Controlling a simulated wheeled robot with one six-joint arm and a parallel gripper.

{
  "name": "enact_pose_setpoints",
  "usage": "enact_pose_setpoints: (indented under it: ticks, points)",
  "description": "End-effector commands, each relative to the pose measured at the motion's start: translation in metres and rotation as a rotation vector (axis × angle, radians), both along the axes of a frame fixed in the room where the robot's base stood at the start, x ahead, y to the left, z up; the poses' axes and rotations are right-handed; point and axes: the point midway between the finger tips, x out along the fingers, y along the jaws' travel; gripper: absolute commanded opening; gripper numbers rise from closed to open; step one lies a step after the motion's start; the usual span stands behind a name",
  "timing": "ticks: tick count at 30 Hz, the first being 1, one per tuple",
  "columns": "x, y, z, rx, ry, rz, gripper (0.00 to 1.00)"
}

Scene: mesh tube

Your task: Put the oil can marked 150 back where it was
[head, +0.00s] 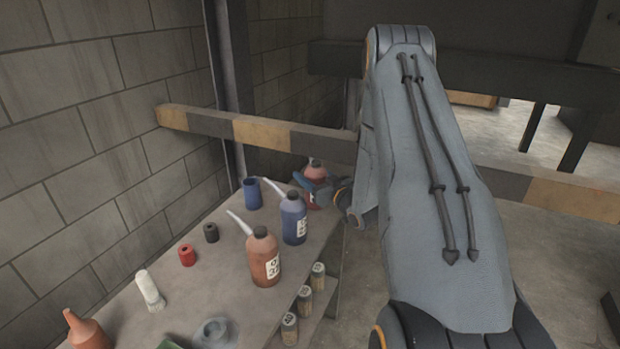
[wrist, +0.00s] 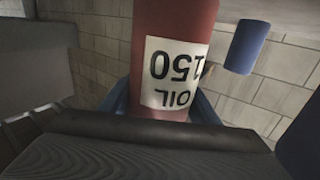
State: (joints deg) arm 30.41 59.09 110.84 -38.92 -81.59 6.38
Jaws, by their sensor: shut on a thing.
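The red oil can marked 150 (wrist: 172,72) fills the middle of the wrist view, its white label reading upside down there. In the head view the red can (head: 315,172) is at the far end of the table, partly covered by my gripper. My gripper (head: 318,187) is shut around the can's body, with its blue fingers on either side. Whether the can's base touches the table is hidden. A blue oil can (head: 293,220) stands just in front of it, and an orange-brown one (head: 263,262) stands nearer still.
A blue cup (head: 252,193) stands left of the cans. Black (head: 211,232) and red (head: 187,255) small cylinders, a white brush (head: 149,290) and an orange funnel-shaped thing (head: 85,330) are along the wall side. A striped beam (head: 265,133) runs behind.

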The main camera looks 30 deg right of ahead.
Motion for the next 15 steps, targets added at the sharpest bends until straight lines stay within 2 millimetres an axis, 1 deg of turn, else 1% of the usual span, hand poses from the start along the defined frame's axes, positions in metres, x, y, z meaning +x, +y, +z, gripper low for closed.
enact_pose_setpoints:
  ticks: [4,15]
  points:
    - [0.0003,-0.0009,-0.0098,-0.001,-0.003,-0.001,0.29]
    - [0.0003,-0.0009,-0.0129,-0.001,-0.003,-0.001,0.29]
